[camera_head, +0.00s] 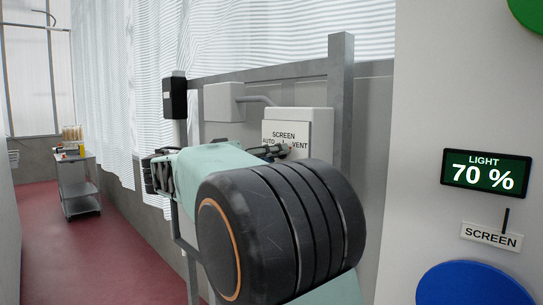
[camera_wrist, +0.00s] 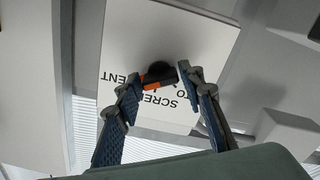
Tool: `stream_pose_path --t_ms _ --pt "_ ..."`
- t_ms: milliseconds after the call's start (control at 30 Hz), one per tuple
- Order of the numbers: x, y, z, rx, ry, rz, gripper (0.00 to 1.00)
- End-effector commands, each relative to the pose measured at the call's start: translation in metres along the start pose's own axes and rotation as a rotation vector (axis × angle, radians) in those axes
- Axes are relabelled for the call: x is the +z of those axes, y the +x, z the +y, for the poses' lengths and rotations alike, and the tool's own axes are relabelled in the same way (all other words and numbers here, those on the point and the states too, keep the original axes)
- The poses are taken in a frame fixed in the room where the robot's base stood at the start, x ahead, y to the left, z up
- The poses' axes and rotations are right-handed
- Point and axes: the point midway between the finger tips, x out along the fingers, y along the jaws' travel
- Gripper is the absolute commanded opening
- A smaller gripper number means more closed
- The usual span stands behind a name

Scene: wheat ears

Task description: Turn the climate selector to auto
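The climate selector's white plate (camera_wrist: 195,35) fills the middle of the wrist view, upside down, with the words SCREEN, AUTO and VENT partly covered. A round black knob (camera_wrist: 160,68) with a black and orange bar (camera_wrist: 158,83) sits on it. My gripper (camera_wrist: 160,78) has its two fingers apart, one on each side of the bar; the left fingertip overlaps the bar's end, and I cannot tell if it touches. In the head view the selector box (camera_head: 316,125) reads AUTO at left and VENT at right. My gripper (camera_head: 284,150) is in front of it, hiding the knob.
A grey post (camera_head: 341,90) stands close right of the box. A black device (camera_head: 174,98) and a grey box (camera_head: 223,102) are to its left. A display (camera_head: 486,172) reads LIGHT 70 %, above a SCREEN label (camera_head: 491,237). A trolley (camera_head: 76,185) stands far left.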

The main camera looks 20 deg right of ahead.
Motion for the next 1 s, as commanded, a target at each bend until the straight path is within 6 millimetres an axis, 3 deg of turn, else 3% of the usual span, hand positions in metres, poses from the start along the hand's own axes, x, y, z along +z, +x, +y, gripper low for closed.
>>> stream_pose_path --t_ms 233,633,1000 --pt "0.0 -0.0002 0.0 0.0 0.0 0.0 0.07" --pt "0.0003 -0.0005 0.0 0.0 -0.082 0.0 0.07" --pt "-0.0003 -0.0005 0.0009 0.0 -0.384 -0.001 0.07"
